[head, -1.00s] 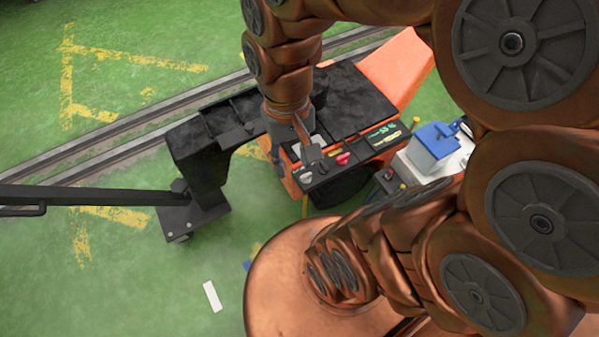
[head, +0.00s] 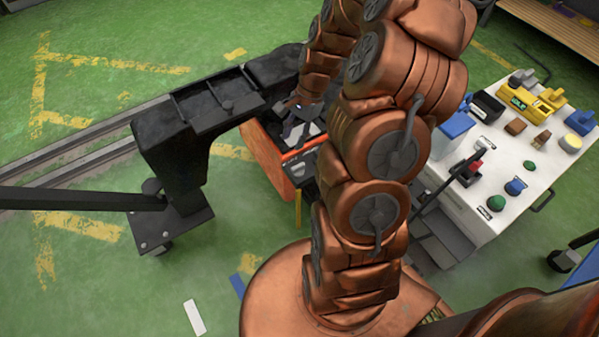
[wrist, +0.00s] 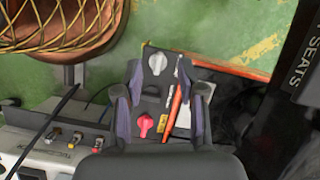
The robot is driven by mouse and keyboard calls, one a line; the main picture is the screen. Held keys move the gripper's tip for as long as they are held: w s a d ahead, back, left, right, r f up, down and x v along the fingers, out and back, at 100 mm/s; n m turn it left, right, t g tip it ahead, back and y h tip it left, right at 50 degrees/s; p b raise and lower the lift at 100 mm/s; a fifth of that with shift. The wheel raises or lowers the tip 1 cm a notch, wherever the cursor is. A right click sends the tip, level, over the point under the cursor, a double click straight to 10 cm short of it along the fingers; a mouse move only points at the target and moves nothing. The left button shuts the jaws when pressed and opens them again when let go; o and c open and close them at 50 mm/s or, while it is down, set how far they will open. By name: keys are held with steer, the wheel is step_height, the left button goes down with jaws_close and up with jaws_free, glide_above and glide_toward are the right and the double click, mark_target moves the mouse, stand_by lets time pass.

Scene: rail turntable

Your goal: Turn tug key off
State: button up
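The tug is the orange-sided machine (head: 268,165) with a dark control panel, largely hidden by my arm in the head view. In the wrist view its panel (wrist: 150,92) carries a pinkish-red knob (wrist: 145,125), a silver knob (wrist: 158,63) and a second pale knob (wrist: 184,66) near the far edge. A slim red-orange strip (wrist: 174,108) lies beside a pale plate. I cannot tell which knob is the key. My gripper (wrist: 160,95) is open and empty, its fingers spread over the panel with the red knob between them in the picture. It is small and dark in the head view (head: 293,115).
A black frame (head: 165,150) stands left of the tug, with rails behind it. A white cart (head: 520,165) with buttons, a yellow device (head: 532,103) and small blocks stands at right. The wrist view shows a pale switch box (wrist: 50,150) at left.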

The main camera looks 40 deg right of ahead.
mark_target(298, 166)
steer(key=f+m+b, duration=0.1)
steer(key=f, duration=0.4)
steer(key=d+f+m+b, duration=0.1)
steer(key=f, duration=0.4)
steer(key=d+f+m+b, duration=0.1)
steer(key=f, duration=0.4)
steer(key=shift+w+f+t, duration=0.1)
steer(key=shift+w+t, duration=0.1)
steer(key=shift+t, duration=0.1)
jaws_close()
